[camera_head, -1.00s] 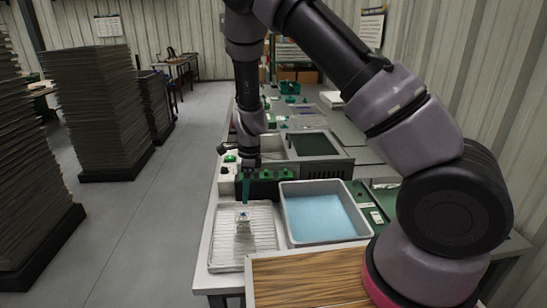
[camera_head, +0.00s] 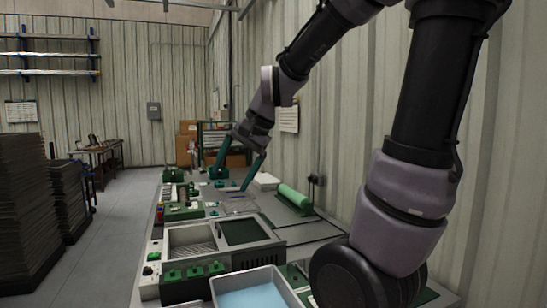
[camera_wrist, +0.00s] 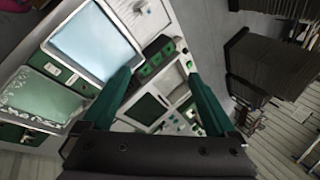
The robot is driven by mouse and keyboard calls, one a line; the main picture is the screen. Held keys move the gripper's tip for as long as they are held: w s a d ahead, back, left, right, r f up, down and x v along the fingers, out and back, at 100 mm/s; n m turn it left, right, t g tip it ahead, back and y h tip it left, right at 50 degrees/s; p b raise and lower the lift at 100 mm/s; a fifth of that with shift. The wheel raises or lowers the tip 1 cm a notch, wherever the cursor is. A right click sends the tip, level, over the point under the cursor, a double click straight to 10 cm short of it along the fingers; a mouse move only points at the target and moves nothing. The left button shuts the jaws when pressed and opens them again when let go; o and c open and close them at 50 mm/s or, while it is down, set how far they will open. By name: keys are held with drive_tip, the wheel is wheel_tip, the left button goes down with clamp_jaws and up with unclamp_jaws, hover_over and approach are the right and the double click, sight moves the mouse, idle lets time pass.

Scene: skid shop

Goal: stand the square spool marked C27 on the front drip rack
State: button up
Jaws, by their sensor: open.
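In the wrist view, a small pale object (camera_wrist: 141,8) stands on the white front drip rack (camera_wrist: 157,24), near the top edge. It may be the square spool, but it is too small to read a C27 mark. The rack and this object are below the head view. My gripper (camera_head: 230,182) is open above the far part of the bench in the head view, its two green fingers spread and pointing down. In the wrist view the gripper (camera_wrist: 157,76) shows nothing between its fingers but the bench far below.
A tray of blue liquid (camera_head: 252,296) is at the bench's near end, beside the rack. Behind it are green blocks (camera_head: 195,271), a grey basin unit (camera_head: 190,238) and a green roll (camera_head: 295,197). A corrugated wall bounds the right; the floor at left is open before dark stacks (camera_head: 20,215).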

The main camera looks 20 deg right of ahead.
drive_tip(key=s+d+r+n+t+h, duration=0.2)
drive_tip(key=s+d, duration=0.4)
drive_tip(key=s, duration=0.4)
wheel_tip(320, 180, up, 3)
drive_tip(key=shift+d+f+n+t, duration=0.2)
drive_tip(key=shift+n+t, duration=0.3)
drive_tip(key=shift+n, duration=0.4)
